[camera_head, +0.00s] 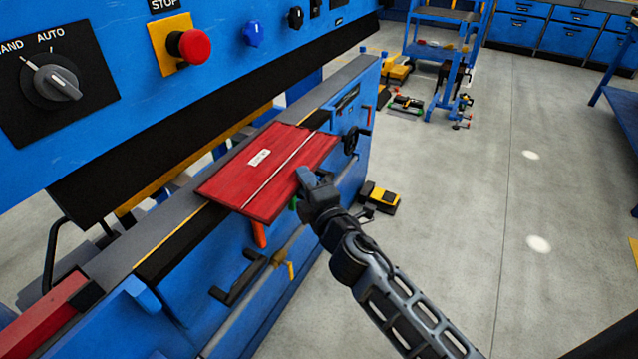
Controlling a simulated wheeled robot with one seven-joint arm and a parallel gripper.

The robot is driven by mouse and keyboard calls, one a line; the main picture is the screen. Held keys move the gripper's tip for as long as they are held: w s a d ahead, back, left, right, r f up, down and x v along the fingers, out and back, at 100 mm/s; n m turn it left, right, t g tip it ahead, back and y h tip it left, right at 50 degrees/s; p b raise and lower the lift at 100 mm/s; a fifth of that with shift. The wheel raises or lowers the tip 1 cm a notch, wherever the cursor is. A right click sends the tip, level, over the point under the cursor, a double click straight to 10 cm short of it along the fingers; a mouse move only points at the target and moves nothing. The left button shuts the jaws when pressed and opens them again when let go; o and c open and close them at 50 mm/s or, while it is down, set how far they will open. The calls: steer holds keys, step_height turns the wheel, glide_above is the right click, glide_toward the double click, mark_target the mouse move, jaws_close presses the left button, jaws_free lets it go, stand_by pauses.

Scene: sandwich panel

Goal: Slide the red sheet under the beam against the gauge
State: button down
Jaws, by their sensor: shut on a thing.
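The red sheet (232,181) lies flat across the grey bed of the blue machine, with a pale line along it and a small white label on top. Its near right edge sticks out past the bed's front. My gripper (304,182) is at this right edge and is shut on the sheet; its fingertips are partly hidden by its own body. The blue beam (215,75) with its dark lower part (230,125) runs above and behind the bed. The sheet's far edge is close to the beam in the picture. I cannot make out the gauge for certain.
The control panel on the beam carries a rotary switch (57,83) and a red stop button (190,46). A handwheel (351,141) and an orange handle (259,234) stand at the bed's front. A yellow-black foot pedal (380,198) is on the floor. Open floor lies to the right.

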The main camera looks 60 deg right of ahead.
mark_target(276, 172)
steer(key=w, duration=0.7)
steer(key=shift+w+a, duration=0.1)
steer(key=shift+w, duration=0.1)
steer(key=shift+w+f+b, duration=0.15)
steer(key=shift+f+b, duration=0.45)
steer(key=shift+b, duration=0.05)
steer(key=shift+w+f+b, duration=0.35)
steer(key=shift+f+b, duration=0.3)
steer(key=shift+b, duration=0.1)
steer(key=c, duration=1.1)
jaws_free()
steer(key=shift+w, duration=0.1)
steer(key=shift+o, duration=0.2)
steer(key=shift+a+f, duration=0.1)
steer(key=shift+b+v, duration=0.75)
steer(key=shift+v, duration=3.15)
